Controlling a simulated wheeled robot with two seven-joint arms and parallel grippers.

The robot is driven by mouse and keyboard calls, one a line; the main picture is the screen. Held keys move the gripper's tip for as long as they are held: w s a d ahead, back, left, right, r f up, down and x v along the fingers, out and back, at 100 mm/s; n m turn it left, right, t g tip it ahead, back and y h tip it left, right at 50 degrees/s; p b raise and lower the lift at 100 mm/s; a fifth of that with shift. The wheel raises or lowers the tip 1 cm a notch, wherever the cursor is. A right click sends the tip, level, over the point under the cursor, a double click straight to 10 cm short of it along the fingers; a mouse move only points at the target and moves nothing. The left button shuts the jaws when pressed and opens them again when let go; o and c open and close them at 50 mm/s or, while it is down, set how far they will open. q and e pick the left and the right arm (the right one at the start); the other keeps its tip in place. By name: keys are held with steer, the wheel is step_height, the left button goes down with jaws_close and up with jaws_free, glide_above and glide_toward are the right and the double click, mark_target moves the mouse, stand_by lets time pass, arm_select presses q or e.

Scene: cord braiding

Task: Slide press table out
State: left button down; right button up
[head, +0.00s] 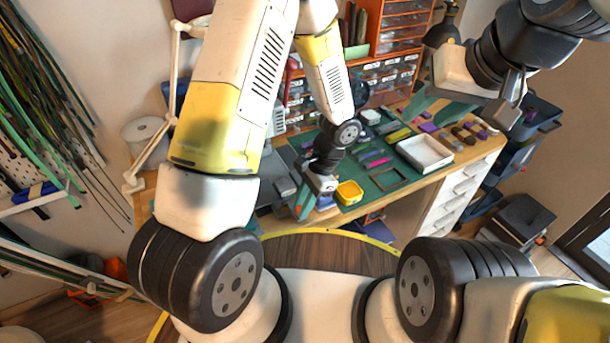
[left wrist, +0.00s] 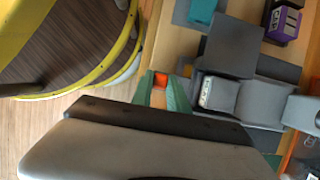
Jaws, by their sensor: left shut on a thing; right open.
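The grey press (head: 274,172) stands at the left end of the workbench, partly behind my left arm. Its grey blocks and plates also show in the left wrist view (left wrist: 238,75). My left gripper (head: 307,208) is low at the bench's front edge beside the press. In the left wrist view, its green fingers (left wrist: 162,88) are shut on a small orange-red piece (left wrist: 160,79). I cannot tell how this piece joins the press table. My right gripper (head: 460,107) is open and empty above the bench's right part.
The workbench carries a green mat (head: 385,181), a yellow tray (head: 349,193), a white tray (head: 425,153) and several small coloured blocks. Drawer units (head: 385,75) stand behind. A white drawer stack (head: 455,195) is under the right end. Floor is clear before the bench.

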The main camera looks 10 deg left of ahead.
arm_select(q)
steer(key=c, duration=1.3)
jaws_free()
steer(key=shift+s+d, duration=0.1)
steer(key=shift+v, duration=3.9)
